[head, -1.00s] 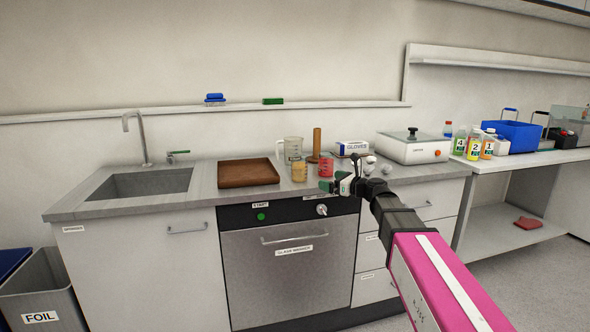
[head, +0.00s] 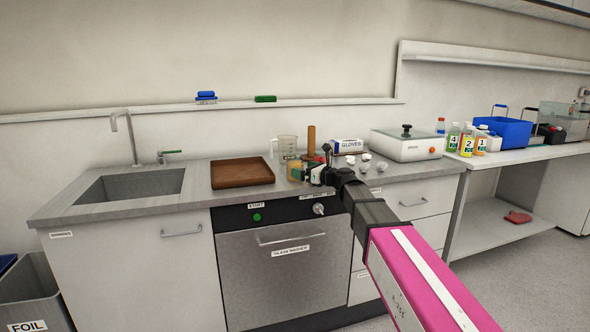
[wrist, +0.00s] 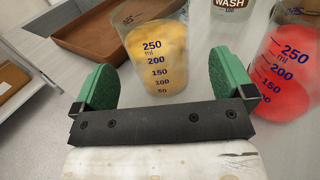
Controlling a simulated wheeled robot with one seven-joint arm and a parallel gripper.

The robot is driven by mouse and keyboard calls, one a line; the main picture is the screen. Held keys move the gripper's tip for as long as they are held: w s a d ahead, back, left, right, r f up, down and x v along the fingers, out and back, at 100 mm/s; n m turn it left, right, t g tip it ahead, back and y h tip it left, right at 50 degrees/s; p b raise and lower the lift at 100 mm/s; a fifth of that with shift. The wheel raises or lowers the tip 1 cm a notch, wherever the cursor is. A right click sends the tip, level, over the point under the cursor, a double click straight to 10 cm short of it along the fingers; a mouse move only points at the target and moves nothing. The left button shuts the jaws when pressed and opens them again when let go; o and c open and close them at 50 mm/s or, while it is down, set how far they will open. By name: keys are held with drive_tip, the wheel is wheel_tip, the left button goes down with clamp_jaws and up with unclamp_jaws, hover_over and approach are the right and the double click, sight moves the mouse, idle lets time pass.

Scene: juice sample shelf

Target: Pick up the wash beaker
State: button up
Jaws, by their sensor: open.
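The wash beaker (head: 288,145) is clear, with a handle, and stands upright at the back of the counter. In the wrist view its lower part with the WASH label (wrist: 231,8) shows at the top edge; the rest is cut off. A beaker of yellow content (wrist: 157,50) stands in front of it, and a beaker of red content (wrist: 285,70) to the right. My gripper (wrist: 165,75) is open with nothing held. Its green pads lie either side of the yellow beaker's lower part in the wrist view; the wash beaker is beyond the right pad.
A brown tray (head: 243,172) lies left of the beakers, beside the sink (head: 130,188). A wooden cylinder (head: 311,139), a glove box (head: 347,146) and a white device (head: 407,144) stand behind and right. Several small white pieces lie near the glove box.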

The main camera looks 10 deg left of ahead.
sight(302, 168)
drive_tip(key=x, duration=0.4)
drive_tip(key=shift+a, duration=0.1)
drive_tip(key=shift+s, duration=0.1)
drive_tip(key=c, duration=1.2)
drive_tip(key=shift+r, duration=0.15)
